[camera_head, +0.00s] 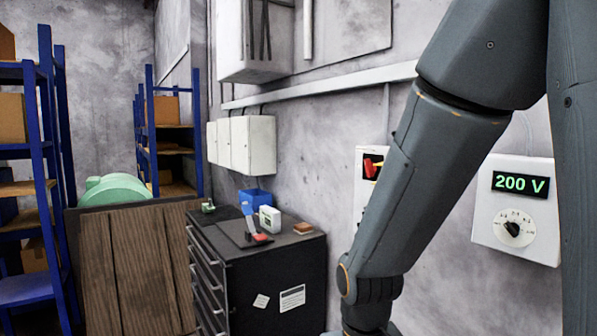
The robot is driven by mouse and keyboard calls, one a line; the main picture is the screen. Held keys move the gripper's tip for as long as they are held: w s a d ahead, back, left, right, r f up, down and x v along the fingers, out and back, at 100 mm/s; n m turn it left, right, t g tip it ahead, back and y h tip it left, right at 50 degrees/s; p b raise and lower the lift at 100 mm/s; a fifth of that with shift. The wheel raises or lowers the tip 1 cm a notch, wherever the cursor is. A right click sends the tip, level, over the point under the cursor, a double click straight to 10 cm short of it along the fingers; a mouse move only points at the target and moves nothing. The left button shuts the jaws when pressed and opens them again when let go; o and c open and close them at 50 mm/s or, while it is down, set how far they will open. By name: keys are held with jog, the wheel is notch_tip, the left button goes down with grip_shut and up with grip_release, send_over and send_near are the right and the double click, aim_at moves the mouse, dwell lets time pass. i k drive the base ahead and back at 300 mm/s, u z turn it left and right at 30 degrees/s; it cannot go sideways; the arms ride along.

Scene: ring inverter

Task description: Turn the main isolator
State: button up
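A red and yellow rotary switch (371,167), which looks like the main isolator, sits on a white box (364,200) on the wall, right of the black cabinet. My grey arm crosses in front of the right and lower parts of this box and hides them. The handle's exact position is hard to tell because it is small and partly covered. My arm runs down out of the bottom of the picture, and my gripper is not in view.
A white panel (484,226) with a green "200 V" display (520,184) and black dial (512,229) is on the wall at right. A black drawer cabinet (270,270) carries small items. Blue shelving (47,150) and a wooden board (130,270) stand left.

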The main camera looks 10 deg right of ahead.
aim_at(371, 169)
jog(key=u, duration=0.2)
jog(key=i, duration=0.4)
jog(key=z, duration=1.25)
